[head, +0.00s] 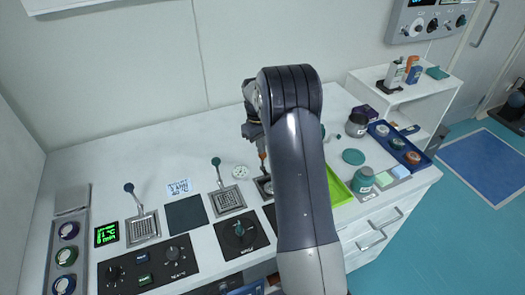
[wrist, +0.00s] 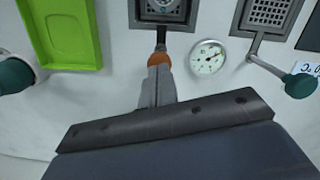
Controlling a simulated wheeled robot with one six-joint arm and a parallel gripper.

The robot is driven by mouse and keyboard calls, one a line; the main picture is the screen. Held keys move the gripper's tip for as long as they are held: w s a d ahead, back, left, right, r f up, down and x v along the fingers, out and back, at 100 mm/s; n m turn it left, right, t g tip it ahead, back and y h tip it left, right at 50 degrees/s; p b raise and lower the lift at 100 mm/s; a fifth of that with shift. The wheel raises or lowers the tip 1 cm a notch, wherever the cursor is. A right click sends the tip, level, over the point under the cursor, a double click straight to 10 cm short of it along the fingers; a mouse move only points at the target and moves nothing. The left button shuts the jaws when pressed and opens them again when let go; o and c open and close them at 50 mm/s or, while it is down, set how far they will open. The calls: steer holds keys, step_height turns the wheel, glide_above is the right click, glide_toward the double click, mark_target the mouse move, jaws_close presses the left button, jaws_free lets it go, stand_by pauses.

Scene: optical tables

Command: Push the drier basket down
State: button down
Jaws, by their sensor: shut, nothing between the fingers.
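A square well with a dark rim (wrist: 165,18) shows at the top of the wrist view, cut by the frame edge. A dark handle runs from it to an orange knob (wrist: 157,60). My gripper (wrist: 157,68) is shut and empty, with its tips at or just over the knob; I cannot tell whether they touch. In the head view this well (head: 265,188) is partly hidden behind my arm. A mesh basket (head: 228,199) with a teal-knobbed handle stands left of it, and a similar mesh basket (head: 143,226) is farther left. No label shows which is the drier.
A round dial gauge (wrist: 208,57) lies close beside the knob. A green tray (wrist: 62,32) is on its other side. Control panels (head: 240,232) line the front. Jars, including a teal one (head: 363,180), and a blue tray (head: 400,146) stand at the right.

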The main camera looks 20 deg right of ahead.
step_height(320, 180, down, 3)
steer(key=shift+r+b, duration=0.15)
steer(key=shift+b, duration=0.45)
steer(key=shift+r, duration=0.1)
steer(key=shift+w+a+r+p, duration=0.2)
steer(key=shift+w+r+p, duration=0.05)
steer(key=shift+w+p, duration=0.3)
steer(key=shift+w+a+r+p, duration=0.2)
steer(key=shift+w+p, duration=0.2)
steer(key=shift+w, duration=0.1)
steer(key=shift+w+a, duration=0.15)
steer(key=shift+w, duration=0.25)
step_height(320, 180, up, 11)
steer(key=b, duration=0.1)
steer(key=shift+w+a, duration=0.15)
steer(key=shift+w, duration=0.3)
steer(key=shift+f, duration=0.2)
